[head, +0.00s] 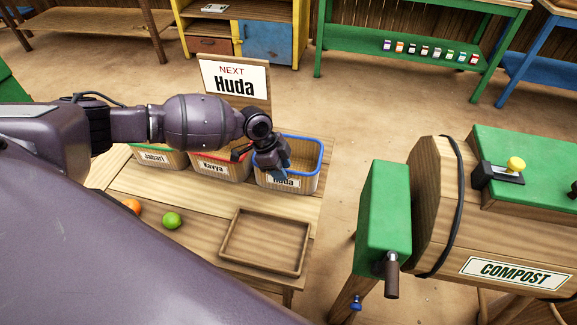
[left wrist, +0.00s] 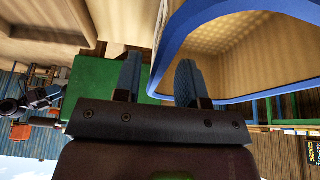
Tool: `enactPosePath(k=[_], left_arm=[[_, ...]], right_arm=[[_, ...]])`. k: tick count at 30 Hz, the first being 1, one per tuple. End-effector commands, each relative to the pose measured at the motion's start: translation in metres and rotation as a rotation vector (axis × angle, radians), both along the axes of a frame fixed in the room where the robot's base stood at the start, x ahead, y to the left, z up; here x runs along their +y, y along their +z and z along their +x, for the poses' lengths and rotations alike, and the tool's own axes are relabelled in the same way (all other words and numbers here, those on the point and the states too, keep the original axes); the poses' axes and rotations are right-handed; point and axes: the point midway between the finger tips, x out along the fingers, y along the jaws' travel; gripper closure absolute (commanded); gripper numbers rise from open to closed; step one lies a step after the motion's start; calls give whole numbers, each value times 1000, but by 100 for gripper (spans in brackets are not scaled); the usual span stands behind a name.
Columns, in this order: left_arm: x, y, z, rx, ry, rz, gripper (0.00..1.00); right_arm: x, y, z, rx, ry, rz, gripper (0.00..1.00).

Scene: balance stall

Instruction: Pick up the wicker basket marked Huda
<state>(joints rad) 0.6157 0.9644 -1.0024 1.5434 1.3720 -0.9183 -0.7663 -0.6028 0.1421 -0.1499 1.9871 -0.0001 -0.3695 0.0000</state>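The wicker basket marked Huda (head: 304,178) has a blue rim and stands upright on the wooden table, rightmost in a row of baskets. My left gripper (head: 276,168) is at its left side in the head view and covers part of the rim and the top of its label. In the left wrist view the two fingers (left wrist: 158,82) are apart, and the blue rim (left wrist: 240,12) passes close behind the right finger. I cannot tell whether they touch. A dark jointed shape at the left edge of the wrist view may be my right gripper (left wrist: 42,100), too small to read.
The Kavya basket (head: 222,170) with a red rim and the Jabari basket (head: 155,160) with a green rim stand to the left. A sign (head: 234,78) reads NEXT Huda. An empty wooden tray (head: 226,262) and a green fruit (head: 172,220) lie in front. A compost barrel (head: 432,205) stands right.

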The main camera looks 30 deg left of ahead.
Motion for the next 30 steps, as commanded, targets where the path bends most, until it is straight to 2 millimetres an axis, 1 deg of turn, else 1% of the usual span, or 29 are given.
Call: enactPosePath(k=[1,3,6,9,15,16,23,30], left_arm=[[-4,-7,0,1,-2,-1,63],[-7,-16,0,1,1,0,63],[-11,-25,1,0,1,0,63],[-12,-29,2,0,1,1,63],[-12,-29,2,-1,0,0,63],[-12,-29,2,-1,0,0,64],[-12,-29,2,0,0,0,100],[-12,-28,2,-2,1,0,100]], right_arm=[[0,2,2,-6,1,0,40],[1,4,4,-12,2,1,40],[1,5,7,-18,4,1,40],[2,5,7,-19,4,1,40],[1,4,6,-16,4,1,40],[1,4,5,-14,2,1,40],[0,-2,-2,4,-1,1,40],[0,-4,-5,10,-3,1,40]])
